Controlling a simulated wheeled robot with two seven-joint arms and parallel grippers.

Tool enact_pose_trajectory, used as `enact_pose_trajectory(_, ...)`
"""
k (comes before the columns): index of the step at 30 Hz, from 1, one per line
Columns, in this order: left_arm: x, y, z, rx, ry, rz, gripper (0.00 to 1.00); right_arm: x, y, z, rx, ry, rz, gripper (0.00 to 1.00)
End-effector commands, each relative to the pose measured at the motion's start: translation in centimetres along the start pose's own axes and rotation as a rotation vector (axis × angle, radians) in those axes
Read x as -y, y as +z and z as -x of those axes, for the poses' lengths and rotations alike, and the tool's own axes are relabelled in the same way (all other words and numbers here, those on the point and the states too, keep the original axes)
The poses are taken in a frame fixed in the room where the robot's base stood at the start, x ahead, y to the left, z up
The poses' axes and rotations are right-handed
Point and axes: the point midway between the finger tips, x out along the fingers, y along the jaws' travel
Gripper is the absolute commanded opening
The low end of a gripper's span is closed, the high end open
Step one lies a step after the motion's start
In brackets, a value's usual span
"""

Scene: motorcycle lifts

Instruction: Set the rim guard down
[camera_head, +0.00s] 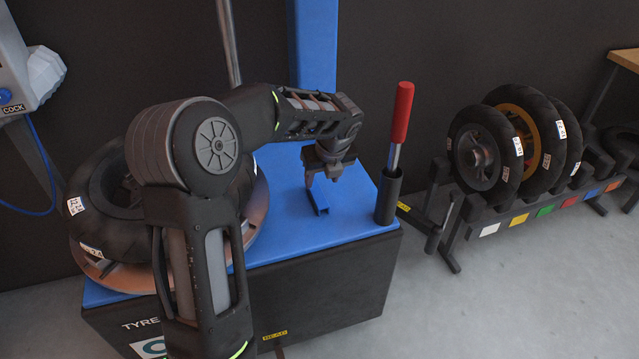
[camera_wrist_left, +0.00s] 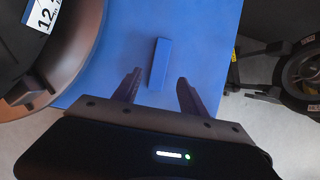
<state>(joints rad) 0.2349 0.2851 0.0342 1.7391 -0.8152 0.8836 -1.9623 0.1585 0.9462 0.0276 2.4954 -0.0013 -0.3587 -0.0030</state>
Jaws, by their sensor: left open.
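The rim guard, a small blue channel-shaped piece (camera_head: 319,199), rests on the blue top of the tyre machine (camera_head: 285,200). It also shows as a blue bar in the left wrist view (camera_wrist_left: 160,64). My left gripper (camera_head: 323,178) is just above it, pointing down. In the left wrist view its two fingers (camera_wrist_left: 158,78) are spread apart, one on each side of the guard's near end, with visible gaps. The gripper is open and holds nothing. My right gripper is not in view.
A red-handled tool (camera_head: 401,112) stands in a dark holder (camera_head: 388,196) right of the gripper. A tyre (camera_head: 105,195) lies on the turntable at left, partly behind my left arm. Several tyres (camera_head: 487,150) stand on a rack at right. Grey floor lies between.

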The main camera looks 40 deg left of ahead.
Motion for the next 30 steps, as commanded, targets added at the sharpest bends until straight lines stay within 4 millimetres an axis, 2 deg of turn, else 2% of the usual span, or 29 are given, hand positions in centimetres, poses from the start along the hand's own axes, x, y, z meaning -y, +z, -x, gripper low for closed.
enact_pose_trajectory(1, 0.0, 0.1, 1.1, 0.001, 0.0, 0.0, 0.5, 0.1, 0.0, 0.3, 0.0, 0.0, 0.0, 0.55)
enact_pose_trajectory(3, 0.0, 0.1, 2.1, 0.0, 0.0, 0.0, 0.5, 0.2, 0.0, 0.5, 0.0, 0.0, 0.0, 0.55)
enact_pose_trajectory(8, 0.0, 0.0, 3.4, -0.001, 0.0, 0.0, 0.5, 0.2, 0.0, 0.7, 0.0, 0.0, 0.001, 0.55)
enact_pose_trajectory(27, 0.0, -0.1, 3.5, -0.002, 0.001, 0.0, 0.5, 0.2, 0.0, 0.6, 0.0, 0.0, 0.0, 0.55)
enact_pose_trajectory(30, 0.2, -0.6, 3.1, -0.011, -0.004, 0.011, 0.5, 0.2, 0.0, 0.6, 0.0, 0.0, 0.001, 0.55)
